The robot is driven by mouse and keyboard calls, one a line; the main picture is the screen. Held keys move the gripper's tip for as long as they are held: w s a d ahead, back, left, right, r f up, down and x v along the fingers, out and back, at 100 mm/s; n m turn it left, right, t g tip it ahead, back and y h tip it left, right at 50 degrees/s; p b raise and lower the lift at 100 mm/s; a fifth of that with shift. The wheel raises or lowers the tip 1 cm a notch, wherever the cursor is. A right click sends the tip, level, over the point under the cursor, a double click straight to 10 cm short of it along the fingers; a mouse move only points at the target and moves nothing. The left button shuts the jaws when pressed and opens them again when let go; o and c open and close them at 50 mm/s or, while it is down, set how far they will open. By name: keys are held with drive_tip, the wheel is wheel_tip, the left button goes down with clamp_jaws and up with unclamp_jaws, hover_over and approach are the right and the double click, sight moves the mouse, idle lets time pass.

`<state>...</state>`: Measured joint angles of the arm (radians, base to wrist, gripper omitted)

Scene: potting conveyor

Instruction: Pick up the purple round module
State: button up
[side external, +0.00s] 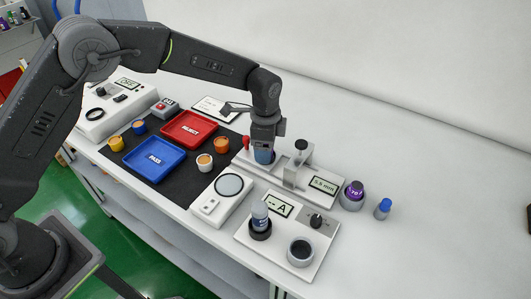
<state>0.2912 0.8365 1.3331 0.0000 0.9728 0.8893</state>
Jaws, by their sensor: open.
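A round purple thing (355,188) with small light marks on it sits in a dark grey round holder at the right of the bench, apart from my gripper. My gripper (264,149) points down over the white measuring fixture, well to the left of the purple thing. A bluish round piece (264,157) shows right under my gripper. The jaws are small here and partly hidden, and I cannot tell whether they touch that piece.
The white measuring fixture (325,184) with its upright post stands between my gripper and the purple thing. A meter box (274,231), blue tray (134,168) and red tray (211,121) are nearby.

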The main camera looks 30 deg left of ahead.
drive_tip(key=shift+f, duration=0.45)
drive_tip(key=c, duration=1.1)
drive_tip(key=shift+r, duration=0.1)
